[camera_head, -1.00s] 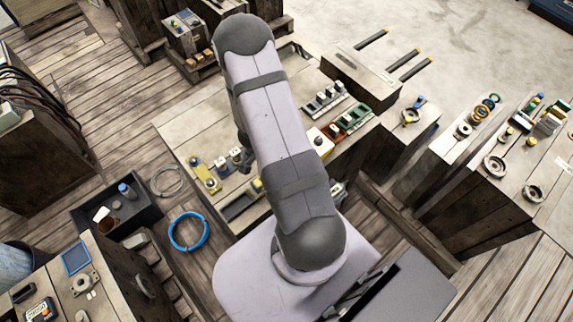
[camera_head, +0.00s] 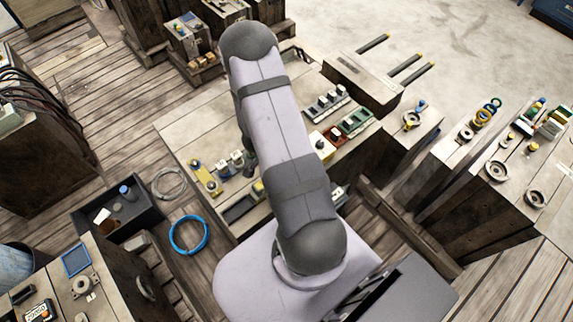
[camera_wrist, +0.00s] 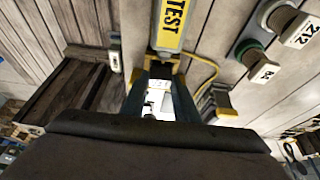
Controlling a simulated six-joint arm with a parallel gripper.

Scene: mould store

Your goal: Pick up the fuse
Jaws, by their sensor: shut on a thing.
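In the wrist view my gripper (camera_wrist: 160,76) has its two dark fingers close around a small pale thing (camera_wrist: 158,100), which I take to be the fuse. Much of it is hidden between the fingers and its shape is not clear. A yellow block marked TEST (camera_wrist: 172,28) lies just beyond the fingertips, with a yellow cable beside it. In the head view my arm covers the middle of the bench, and neither the fuse nor the fingers can be made out there.
The wooden bench (camera_head: 205,130) carries a row of dark and pale blocks (camera_head: 322,108), a green block (camera_head: 356,121) and a yellow strip (camera_head: 206,178). In the wrist view, round fittings with number tags (camera_wrist: 297,30) stand to the right. A blue ring (camera_head: 188,234) lies on the floor.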

